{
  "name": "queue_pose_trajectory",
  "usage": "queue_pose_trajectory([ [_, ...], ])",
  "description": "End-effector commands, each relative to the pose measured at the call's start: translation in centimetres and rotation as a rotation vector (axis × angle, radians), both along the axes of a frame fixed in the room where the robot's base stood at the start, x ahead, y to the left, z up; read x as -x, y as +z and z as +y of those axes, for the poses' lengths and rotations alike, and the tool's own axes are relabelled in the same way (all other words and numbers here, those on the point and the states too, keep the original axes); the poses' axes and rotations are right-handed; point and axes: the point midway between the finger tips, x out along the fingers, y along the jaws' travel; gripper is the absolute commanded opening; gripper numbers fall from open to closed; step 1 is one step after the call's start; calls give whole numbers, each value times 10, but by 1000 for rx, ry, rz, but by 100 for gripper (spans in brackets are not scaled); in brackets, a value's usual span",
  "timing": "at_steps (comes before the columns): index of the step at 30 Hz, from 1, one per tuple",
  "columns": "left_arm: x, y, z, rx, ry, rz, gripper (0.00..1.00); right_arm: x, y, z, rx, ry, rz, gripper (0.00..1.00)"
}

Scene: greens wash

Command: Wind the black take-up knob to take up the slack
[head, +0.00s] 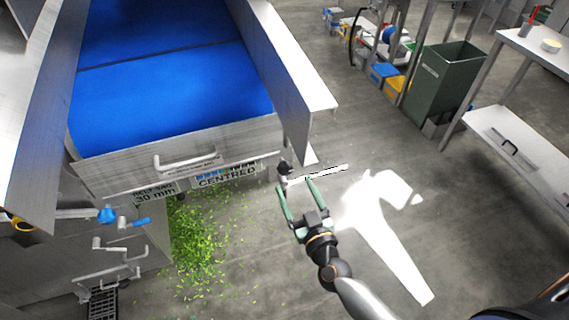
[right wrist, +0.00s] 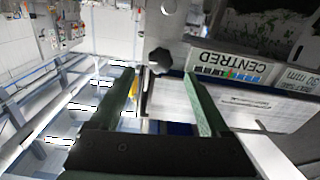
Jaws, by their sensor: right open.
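The black take-up knob (head: 284,168) sits at the near right corner of the conveyor, by the end of its frame. In the right wrist view the lobed knob (right wrist: 159,61) shows just beyond and between my fingertips. My right gripper (head: 295,185) is open and empty, its green fingers pointing at the knob from the near side. In the right wrist view the open fingers (right wrist: 160,74) stand wide to either side of the knob, with no clear contact. The blue conveyor belt (head: 170,95) lies in its steel frame. My left gripper is not in view.
A label reading CENTRED (head: 228,176) and a belt sag label reading 30 mm (head: 156,191) sit on the conveyor's near end. Green scraps (head: 198,240) litter the floor below. A grey-green bin (head: 440,80) and a steel table (head: 535,45) stand right. Floor between is clear.

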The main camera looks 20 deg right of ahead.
Motion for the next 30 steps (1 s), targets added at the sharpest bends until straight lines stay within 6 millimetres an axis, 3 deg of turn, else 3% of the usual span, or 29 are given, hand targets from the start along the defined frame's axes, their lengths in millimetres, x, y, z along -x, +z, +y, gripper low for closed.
queue_pose_trajectory([
  [6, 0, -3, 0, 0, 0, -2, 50, -44, 0, 1, 2, 0, -3, 80],
  [13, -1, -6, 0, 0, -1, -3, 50, -74, 0, 3, 1, 0, -2, 80],
  [26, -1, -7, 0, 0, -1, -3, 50, -83, 0, 3, 0, 1, 0, 80],
  [30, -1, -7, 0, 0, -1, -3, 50, -83, 0, 3, 0, 1, 0, 68],
])
